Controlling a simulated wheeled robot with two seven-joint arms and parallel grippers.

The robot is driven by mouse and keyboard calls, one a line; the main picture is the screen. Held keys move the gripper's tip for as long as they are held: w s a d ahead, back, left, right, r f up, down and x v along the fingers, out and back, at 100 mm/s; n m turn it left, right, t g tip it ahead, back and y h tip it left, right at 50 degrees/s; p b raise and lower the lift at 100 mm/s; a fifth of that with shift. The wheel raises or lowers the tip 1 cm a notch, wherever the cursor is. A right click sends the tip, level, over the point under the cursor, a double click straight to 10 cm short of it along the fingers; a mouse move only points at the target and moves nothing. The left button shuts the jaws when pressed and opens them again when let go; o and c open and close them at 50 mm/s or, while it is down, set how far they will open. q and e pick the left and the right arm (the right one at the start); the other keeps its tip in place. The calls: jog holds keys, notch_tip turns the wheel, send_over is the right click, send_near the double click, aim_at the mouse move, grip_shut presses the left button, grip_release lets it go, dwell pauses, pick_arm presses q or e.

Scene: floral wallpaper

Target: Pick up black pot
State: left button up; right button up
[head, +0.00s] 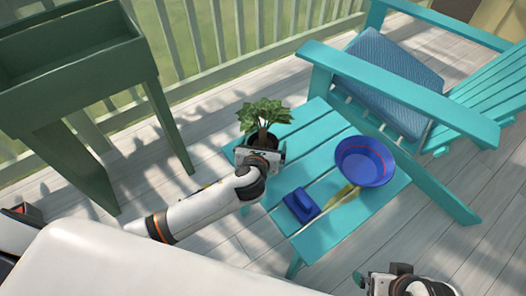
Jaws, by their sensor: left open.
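A small black pot (270,138) with a green leafy plant (264,112) stands on the turquoise slatted table (322,128), near its left corner. My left gripper (260,152) is right in front of the pot and overlaps its lower part in the head view. Its jaws are open; whether they touch the pot is hidden. My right gripper (392,276) is low at the bottom right, apart from the table; its jaws cannot be made out clearly.
On the table are a blue bowl (364,163), a small blue object (301,205) and a yellow-green handled item (342,196). A turquoise chair (400,90) with a blue cushion (388,72) stands behind. A green planter stand (75,72) is at left, by the railing.

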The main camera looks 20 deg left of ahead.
pick_arm(q)
jog(key=c, duration=1)
jog(key=shift+r, duration=0.1)
